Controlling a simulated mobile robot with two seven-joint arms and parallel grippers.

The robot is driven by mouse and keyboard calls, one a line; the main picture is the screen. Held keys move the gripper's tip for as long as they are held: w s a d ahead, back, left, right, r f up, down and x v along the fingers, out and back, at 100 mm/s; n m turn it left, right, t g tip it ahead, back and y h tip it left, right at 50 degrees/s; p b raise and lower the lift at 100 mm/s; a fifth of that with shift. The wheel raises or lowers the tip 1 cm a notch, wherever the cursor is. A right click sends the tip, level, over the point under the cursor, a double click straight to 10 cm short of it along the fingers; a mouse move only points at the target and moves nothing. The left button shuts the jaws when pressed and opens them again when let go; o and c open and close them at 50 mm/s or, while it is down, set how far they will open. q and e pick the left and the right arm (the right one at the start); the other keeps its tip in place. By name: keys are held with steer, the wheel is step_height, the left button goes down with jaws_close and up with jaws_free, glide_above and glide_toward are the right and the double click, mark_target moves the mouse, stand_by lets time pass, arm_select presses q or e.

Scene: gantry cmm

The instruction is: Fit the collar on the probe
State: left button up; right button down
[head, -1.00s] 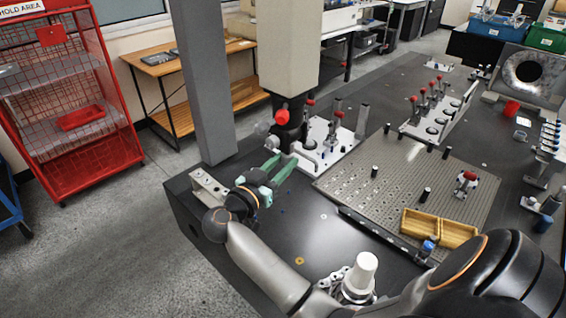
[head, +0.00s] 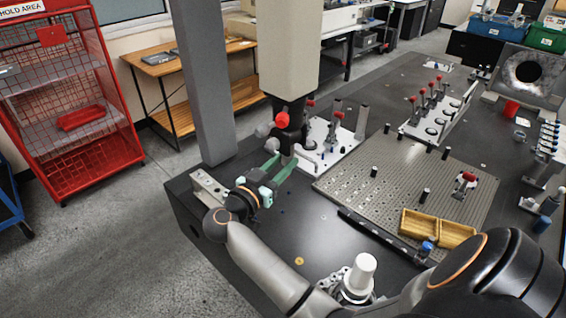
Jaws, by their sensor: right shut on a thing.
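The probe (head: 290,122) hangs as a dark head under the beige column, with a red knob and grey balls at its side. My right gripper (head: 284,163), with green fingers, is just below the probe head, at its lower end. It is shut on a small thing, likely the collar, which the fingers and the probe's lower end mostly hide. I cannot tell whether the collar is around the probe or only beneath it. My left gripper is not in view.
A perforated plate (head: 390,170) with black pegs lies on the dark table (head: 310,222). A yellow tray (head: 437,228) is at its front edge. A white fixture (head: 335,150) with red-tipped clamps stands right of the probe. A grey pillar (head: 205,80) rises left of my gripper.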

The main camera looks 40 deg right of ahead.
steer(key=shift+f, duration=0.1)
steer(key=shift+c, duration=2.4)
jaws_free()
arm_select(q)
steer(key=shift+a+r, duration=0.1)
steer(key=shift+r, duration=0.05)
arm_select(e)
steer(key=shift+a, duration=0.15)
